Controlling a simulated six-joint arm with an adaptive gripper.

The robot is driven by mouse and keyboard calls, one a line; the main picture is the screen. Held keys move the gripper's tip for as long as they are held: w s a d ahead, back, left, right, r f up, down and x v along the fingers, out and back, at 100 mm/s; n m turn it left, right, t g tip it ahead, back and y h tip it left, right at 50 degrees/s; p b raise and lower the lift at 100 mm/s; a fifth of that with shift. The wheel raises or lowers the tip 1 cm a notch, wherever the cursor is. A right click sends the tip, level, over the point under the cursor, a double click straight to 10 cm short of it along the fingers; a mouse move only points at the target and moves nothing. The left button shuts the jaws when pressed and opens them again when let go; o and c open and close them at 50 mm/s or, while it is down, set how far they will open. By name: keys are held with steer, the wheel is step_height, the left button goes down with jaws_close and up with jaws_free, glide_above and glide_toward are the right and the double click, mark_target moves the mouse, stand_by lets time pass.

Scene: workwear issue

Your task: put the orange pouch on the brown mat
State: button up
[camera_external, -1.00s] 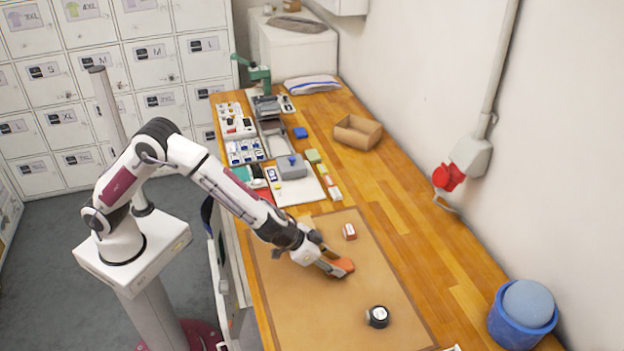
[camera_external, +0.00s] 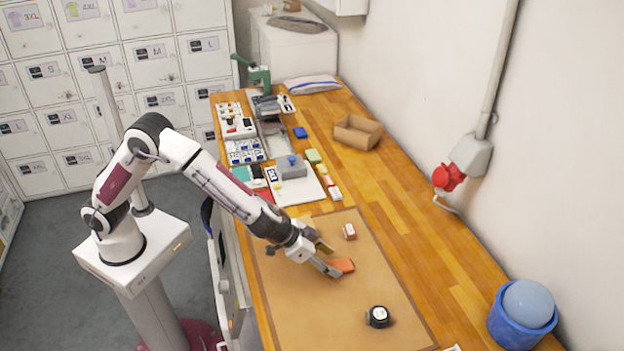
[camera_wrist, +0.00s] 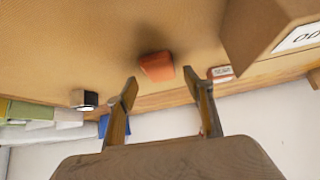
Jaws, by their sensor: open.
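The orange pouch (camera_external: 342,265) lies on the brown mat (camera_external: 300,312), in the upper middle part of the mat. My gripper (camera_external: 328,257) is open just beside it, low over the mat. In the wrist view the pouch (camera_wrist: 157,67) shows beyond the gap between the two spread fingertips of my gripper (camera_wrist: 163,82), with a dark shadow by it. No finger visibly holds it. The mat (camera_wrist: 60,45) fills the upper part of that view.
A small red and white item (camera_external: 349,231) and a round black and white item (camera_external: 378,316) rest on the mat. A cardboard box (camera_external: 357,132), trays and small goods stand farther back. A blue bucket (camera_external: 522,318) is at the right. The mat's lower part is mostly clear.

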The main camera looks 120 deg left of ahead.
steer(key=v, duration=1)
stand_by(0.8)
